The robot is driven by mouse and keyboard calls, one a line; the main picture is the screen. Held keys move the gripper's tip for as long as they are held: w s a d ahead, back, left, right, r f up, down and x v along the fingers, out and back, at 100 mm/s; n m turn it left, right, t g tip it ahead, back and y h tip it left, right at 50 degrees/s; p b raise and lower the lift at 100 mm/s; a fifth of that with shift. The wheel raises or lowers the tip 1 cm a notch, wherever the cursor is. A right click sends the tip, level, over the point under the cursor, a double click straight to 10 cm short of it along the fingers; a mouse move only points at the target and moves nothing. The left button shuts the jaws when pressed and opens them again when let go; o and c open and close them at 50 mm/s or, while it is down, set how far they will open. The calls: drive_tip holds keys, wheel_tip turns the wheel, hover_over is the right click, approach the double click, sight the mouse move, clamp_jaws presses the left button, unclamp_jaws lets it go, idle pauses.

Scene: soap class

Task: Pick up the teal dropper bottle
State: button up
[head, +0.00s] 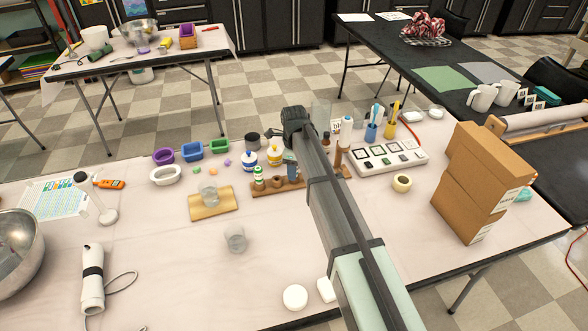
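My arm reaches from the bottom right up over the near table, and its dark end with my gripper (292,142) is above the back of the wooden bottle rack (268,190). The fingers are small and mostly hidden by the arm, so I cannot tell if they are open or shut. A small teal-grey shape (289,157) shows just under the gripper, against the arm's left edge. It may be the teal dropper bottle, but it is too small and covered to be sure. Contact between it and the gripper is not clear.
White bottles with blue (249,160) and yellow (274,155) parts stand left of the gripper. Brown bottles and a white mould tray (385,158) are to its right. A glass on a wooden board (211,212) and stacked cardboard boxes (478,185) stand further out.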

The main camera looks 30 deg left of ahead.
drive_tip(key=c, duration=0.8)
drive_tip(key=shift+o, duration=0.2)
